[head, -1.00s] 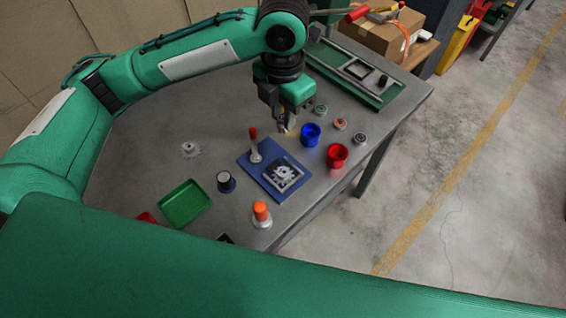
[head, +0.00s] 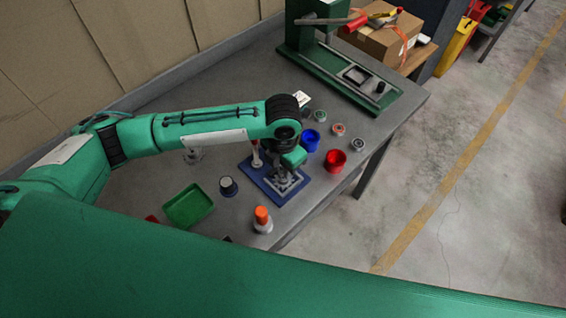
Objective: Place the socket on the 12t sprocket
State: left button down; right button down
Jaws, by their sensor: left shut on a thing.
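My left gripper (head: 281,176) points down over the metal fixture on the blue board. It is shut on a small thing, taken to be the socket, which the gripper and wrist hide. The fixture (head: 295,186) is a light square frame, partly covered by the gripper. The toothed part in its middle is hidden now, so I cannot tell whether the held thing touches it. A grey sprocket (head: 192,156) lies on the table at left, partly behind my forearm. Which sprocket is the 12t one cannot be read. My right gripper is not in view.
A green press (head: 345,75) stands behind.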

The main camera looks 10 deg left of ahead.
pick_arm(q)
jog(key=shift+f, duration=0.2)
jog(key=c, duration=1.2)
grip_release()
jog(key=shift+c, duration=0.2)
jog(key=shift+r, duration=0.1)
notch_tip(320, 180, up, 12)
jog(key=b, duration=0.3)
jog(key=shift+r, duration=0.1)
